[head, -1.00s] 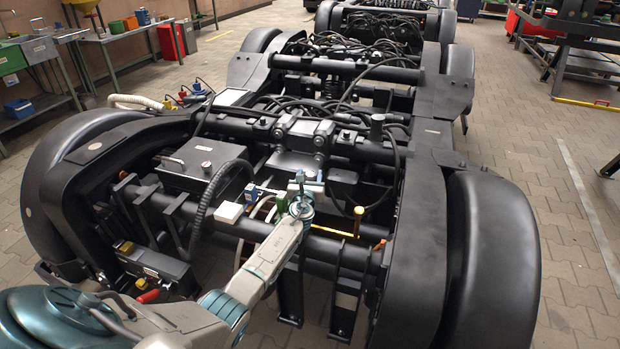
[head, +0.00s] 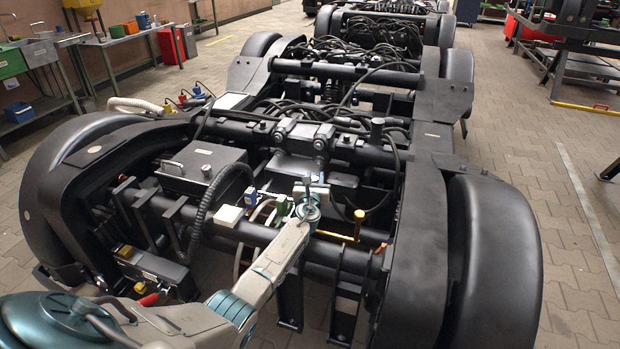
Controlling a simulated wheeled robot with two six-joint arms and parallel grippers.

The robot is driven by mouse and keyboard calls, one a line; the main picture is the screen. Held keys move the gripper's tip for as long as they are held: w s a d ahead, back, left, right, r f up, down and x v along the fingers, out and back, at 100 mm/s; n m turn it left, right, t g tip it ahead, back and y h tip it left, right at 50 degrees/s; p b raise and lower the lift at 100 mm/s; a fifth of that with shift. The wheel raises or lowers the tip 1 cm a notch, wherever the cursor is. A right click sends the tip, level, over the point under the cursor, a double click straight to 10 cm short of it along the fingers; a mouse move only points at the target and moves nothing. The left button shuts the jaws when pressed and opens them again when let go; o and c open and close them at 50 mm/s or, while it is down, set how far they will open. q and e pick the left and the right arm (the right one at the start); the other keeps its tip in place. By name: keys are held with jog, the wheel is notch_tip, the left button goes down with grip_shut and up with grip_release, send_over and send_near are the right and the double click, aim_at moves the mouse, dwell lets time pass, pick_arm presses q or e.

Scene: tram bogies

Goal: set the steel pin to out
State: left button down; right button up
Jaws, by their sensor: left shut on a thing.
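My left arm reaches in from the lower left. My left gripper (head: 309,190) is at the middle of the near cross tube of the black bogie (head: 418,250). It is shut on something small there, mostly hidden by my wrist. A small grey piece stands up at the fingertips; I take it for the steel pin (head: 306,181), but it is too small to be sure. Just left of the gripper are a green block (head: 282,206) and a blue block (head: 251,197). My right gripper is not in view.
A black box (head: 203,168) with a metal handle and a thick black hose are further left. Dark cables run behind.

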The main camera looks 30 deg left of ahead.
pick_arm(q)
jog(key=w+d, duration=0.2)
jog(key=d, duration=0.6)
jog(key=c, duration=1.1)
grip_release()
